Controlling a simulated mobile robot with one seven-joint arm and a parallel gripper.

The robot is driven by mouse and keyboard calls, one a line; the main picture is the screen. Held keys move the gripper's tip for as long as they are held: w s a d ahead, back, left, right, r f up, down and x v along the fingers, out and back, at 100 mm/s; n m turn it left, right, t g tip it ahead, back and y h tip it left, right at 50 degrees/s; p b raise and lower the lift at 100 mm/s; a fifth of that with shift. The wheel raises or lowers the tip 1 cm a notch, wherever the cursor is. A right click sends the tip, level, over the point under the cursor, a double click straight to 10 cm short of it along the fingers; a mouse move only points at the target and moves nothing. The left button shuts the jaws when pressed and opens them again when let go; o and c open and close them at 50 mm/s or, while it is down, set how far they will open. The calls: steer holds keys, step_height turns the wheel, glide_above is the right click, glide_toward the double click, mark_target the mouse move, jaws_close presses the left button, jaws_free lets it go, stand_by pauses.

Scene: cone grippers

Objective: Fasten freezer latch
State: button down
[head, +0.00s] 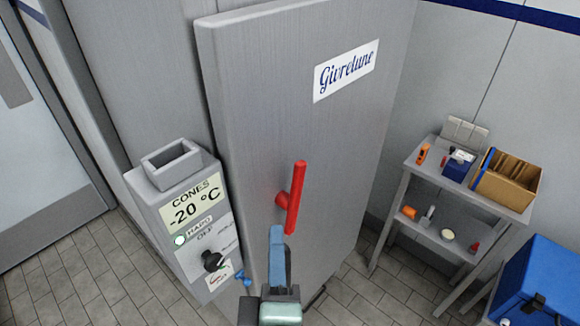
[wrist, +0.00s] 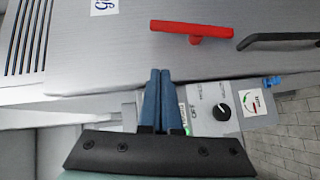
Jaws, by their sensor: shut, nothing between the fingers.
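The freezer door (head: 250,110) is a tall grey slab with a "Givrelune" label. A red latch handle (head: 296,198) stands nearly upright on its face, on a round red hub. In the wrist view the same red handle (wrist: 215,29) lies across the upper part of the picture. My gripper (head: 277,230) has blue fingers, shut and empty, just below the red handle in the head view. In the wrist view my gripper (wrist: 159,70) points at the door's edge, apart from the handle. I cannot tell whether the door is fully closed.
A grey control box (head: 190,230) with a black knob (head: 213,260) and green light stands left of the door. A shelf table (head: 405,182) at the right holds a cardboard box (head: 507,178). A blue cooler (head: 545,280) sits at lower right. Tiled floor shows between.

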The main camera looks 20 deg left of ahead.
steer(key=shift+s+f, duration=0.1)
steer(key=shift+s, duration=0.05)
steer(key=b, duration=0.1)
glide_toward(292, 188)
steer(key=w+a+r, duration=0.2)
steer(key=a+r, duration=0.1)
steer(key=a, duration=0.2)
steer(key=shift+w+d+f+p, duration=0.2)
steer(key=shift+w+d, duration=0.1)
steer(key=shift+w, duration=0.35)
steer(key=shift+w+d+f+p, duration=0.1)
steer(key=shift+w+d+f, duration=0.15)
steer(key=shift+w, duration=0.45)
steer(key=shift+w+d+f+p, duration=0.15)
steer(key=shift+w+d, duration=0.2)
steer(key=shift+w, duration=0.3)
steer(key=shift+r, duration=0.1)
